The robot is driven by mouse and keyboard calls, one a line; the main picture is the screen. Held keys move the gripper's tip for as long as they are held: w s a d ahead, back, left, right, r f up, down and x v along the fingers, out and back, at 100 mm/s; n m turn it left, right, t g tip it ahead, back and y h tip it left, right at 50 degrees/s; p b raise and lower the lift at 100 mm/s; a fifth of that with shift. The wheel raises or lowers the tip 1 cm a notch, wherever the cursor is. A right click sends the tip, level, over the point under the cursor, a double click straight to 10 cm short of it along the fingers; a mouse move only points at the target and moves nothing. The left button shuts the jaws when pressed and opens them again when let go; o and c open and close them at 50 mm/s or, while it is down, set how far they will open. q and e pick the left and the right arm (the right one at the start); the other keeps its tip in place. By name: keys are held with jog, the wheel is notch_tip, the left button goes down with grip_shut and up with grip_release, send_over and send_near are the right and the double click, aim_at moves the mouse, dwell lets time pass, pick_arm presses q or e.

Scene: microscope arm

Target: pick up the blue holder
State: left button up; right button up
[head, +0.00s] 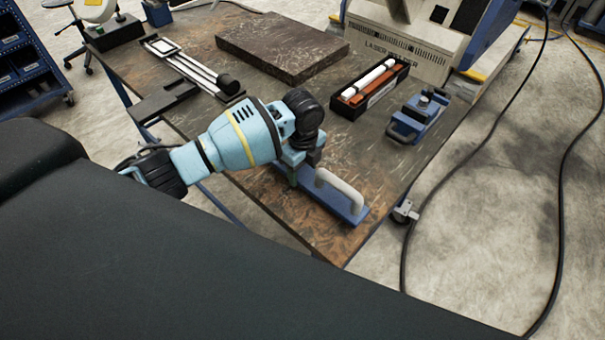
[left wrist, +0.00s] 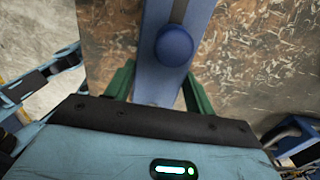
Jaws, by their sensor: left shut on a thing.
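The blue holder (head: 354,213) is a long flat blue bar with a pale grey loop handle (head: 341,190), near the front edge of the table. In the left wrist view the blue holder (left wrist: 158,75) shows as a blue bar with a round blue knob (left wrist: 174,46). My left gripper (head: 293,171) is over the bar's left part, behind the handle in the picture. Its green fingers (left wrist: 160,88) stand on both sides of the bar and are shut on it. I cannot tell whether the bar is clear of the table.
The brown table (head: 385,160) also bears a dark stone slab (head: 283,43), a black tray with white and orange sticks (head: 370,86), a blue clamp-like device (head: 419,116) and a metal rail device (head: 190,66). A large machine (head: 400,45) stands behind.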

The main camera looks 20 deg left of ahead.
pick_arm(q)
jog(key=shift+r, duration=0.55)
jog(key=s+a+r, duration=0.1)
jog(key=s+a, duration=0.7)
jog(key=s, duration=0.5)
jog(key=shift+s+a+r+p, duration=0.15)
jog(key=shift+s+p, duration=0.15)
jog(key=shift+p, duration=0.15)
